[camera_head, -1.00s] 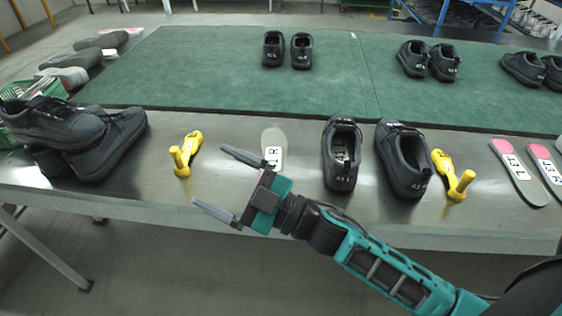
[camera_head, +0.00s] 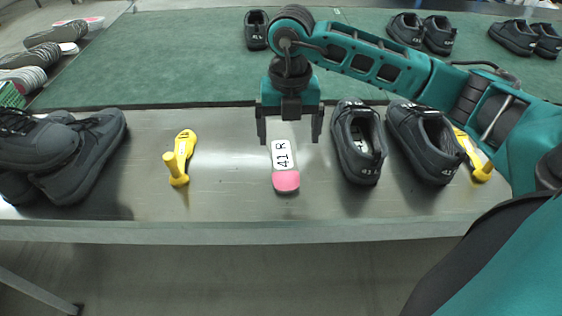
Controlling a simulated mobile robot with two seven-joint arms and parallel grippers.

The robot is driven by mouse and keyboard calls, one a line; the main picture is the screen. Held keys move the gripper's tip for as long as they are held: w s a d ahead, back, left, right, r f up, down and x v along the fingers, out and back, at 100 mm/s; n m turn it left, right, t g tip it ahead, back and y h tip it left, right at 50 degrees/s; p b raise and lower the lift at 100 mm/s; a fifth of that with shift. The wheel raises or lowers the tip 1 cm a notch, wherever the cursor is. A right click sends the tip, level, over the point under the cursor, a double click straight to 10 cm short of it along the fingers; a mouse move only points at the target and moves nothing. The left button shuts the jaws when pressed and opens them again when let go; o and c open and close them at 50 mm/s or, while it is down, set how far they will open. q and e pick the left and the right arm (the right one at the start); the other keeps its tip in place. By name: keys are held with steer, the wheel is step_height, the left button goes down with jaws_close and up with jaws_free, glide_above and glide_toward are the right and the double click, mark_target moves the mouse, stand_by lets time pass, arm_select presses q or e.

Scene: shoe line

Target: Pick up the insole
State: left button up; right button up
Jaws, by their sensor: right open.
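A grey insole (camera_head: 284,160) with a pink heel and a white "41 R" label lies flat on the metal table, left of a pair of black shoes. My right gripper (camera_head: 290,138) is open above the far end of the insole, its fingers pointing down on either side of it. I cannot tell how high the fingertips are above the table. The gripper body hides the insole's far tip. My left gripper is not in view.
Two black shoes (camera_head: 358,142) (camera_head: 424,142) stand close to the right. Piled black shoes (camera_head: 60,150) are at far left. A green mat (camera_head: 160,65) lies behind.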

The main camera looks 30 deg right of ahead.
mark_target(285, 175)
steer(key=f, duration=0.3)
steer(key=f+b, duration=0.1)
steer(key=f, duration=0.7)
steer(key=shift+a, duration=0.35)
steer(key=c, duration=1.1)
steer(key=shift+r, duration=0.15)
